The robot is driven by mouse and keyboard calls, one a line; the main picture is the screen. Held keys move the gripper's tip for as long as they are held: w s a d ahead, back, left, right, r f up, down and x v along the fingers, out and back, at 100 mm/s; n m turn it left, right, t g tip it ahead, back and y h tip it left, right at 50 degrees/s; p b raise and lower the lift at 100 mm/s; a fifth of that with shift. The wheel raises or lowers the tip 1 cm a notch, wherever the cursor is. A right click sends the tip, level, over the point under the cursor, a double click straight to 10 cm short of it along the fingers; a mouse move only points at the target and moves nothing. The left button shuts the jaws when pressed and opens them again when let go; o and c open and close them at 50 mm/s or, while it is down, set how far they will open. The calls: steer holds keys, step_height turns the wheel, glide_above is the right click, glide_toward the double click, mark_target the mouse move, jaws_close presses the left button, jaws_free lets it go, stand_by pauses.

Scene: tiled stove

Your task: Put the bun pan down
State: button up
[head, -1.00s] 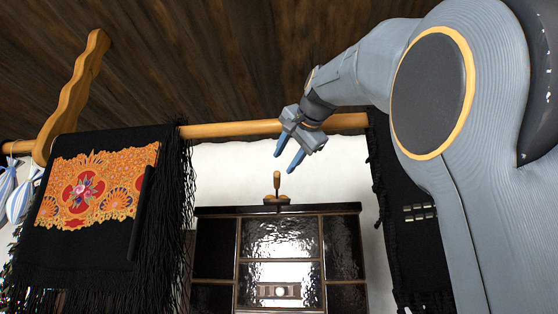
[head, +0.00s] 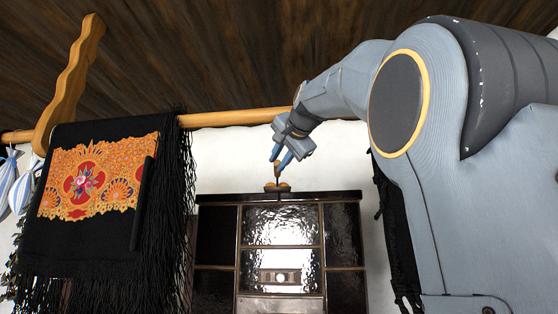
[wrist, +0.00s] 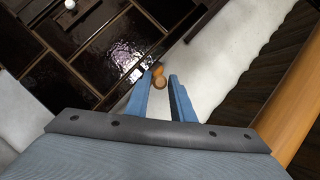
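The bun pan (head: 278,188) looks small and brown with a dark base. It rests on the top ledge of the dark tiled stove (head: 280,230) in the head view. My gripper (head: 278,162) is just above it, pointing down, with its two blue fingers apart. In the wrist view a rounded wooden part (wrist: 160,82), probably the pan's handle, shows between and beyond the fingertips (wrist: 161,76). I cannot tell whether a finger touches it. The rest of the pan is hidden or too small to make out.
A wooden rail (head: 235,118) runs across above the stove, close to my arm. A black fringed cloth (head: 90,245) with an orange floral panel hangs at the left, near a wavy wooden bracket (head: 70,85).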

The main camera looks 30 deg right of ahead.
jaws_close()
steer(key=o, duration=0.5)
jaws_free()
steer(key=shift+o, duration=0.2)
steer(key=shift+s, duration=0.15)
steer(key=b+v, duration=0.3)
steer(key=v, duration=0.4)
steer(key=shift+s, duration=0.25)
steer(key=shift+r, duration=0.1)
